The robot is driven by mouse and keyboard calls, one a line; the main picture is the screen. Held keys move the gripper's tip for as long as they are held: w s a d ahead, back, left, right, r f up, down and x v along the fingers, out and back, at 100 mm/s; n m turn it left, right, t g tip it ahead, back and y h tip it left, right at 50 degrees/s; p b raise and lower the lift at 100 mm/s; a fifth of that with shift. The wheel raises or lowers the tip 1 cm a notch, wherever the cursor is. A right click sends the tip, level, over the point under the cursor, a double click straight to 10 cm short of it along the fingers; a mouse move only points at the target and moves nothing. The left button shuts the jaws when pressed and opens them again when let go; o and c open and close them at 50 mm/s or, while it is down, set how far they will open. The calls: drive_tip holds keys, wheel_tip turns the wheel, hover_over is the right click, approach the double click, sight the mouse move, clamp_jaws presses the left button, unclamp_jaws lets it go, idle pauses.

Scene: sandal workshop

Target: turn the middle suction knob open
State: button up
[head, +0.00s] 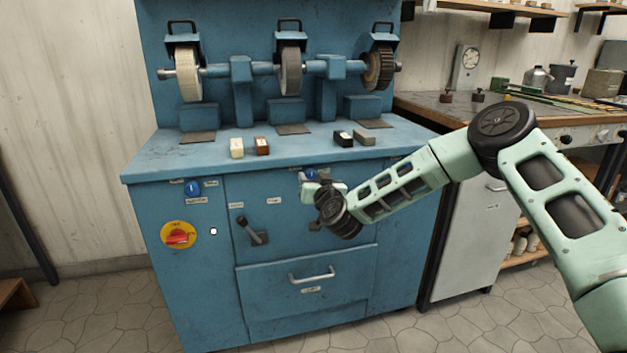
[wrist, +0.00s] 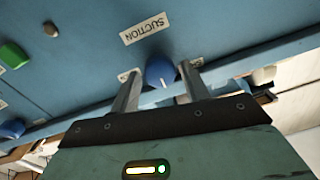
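The middle suction knob (head: 311,175) is a round blue knob high on the front of the blue machine, largely hidden behind my gripper (head: 322,188) in the head view. In the wrist view the blue knob (wrist: 160,70) lies between the two fingers of my gripper (wrist: 161,73), below a label reading SUCTION (wrist: 144,28). A pale line shows on the knob's lower part. The fingers are apart, one on each side of the knob. A gap shows beside it, and I cannot tell whether either finger touches.
Another blue knob (head: 192,187) is at the left of the machine front, above a red and yellow switch (head: 179,235). A black lever (head: 254,232) and a drawer handle (head: 312,276) sit lower. A green button (wrist: 12,55) shows in the wrist view. The floor in front is clear.

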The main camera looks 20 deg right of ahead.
drive_tip(key=c, duration=0.6)
drive_tip(key=shift+m, duration=0.3)
drive_tip(key=m+b, duration=0.1)
drive_tip(key=m, duration=0.2)
drive_tip(key=shift+f, duration=0.1)
drive_tip(key=m+b, duration=0.4)
drive_tip(key=m, duration=1)
drive_tip(key=shift+d+f+m+h, duration=0.1)
drive_tip(key=shift+f+m+h, duration=0.05)
drive_tip(key=shift+m+h, duration=0.15)
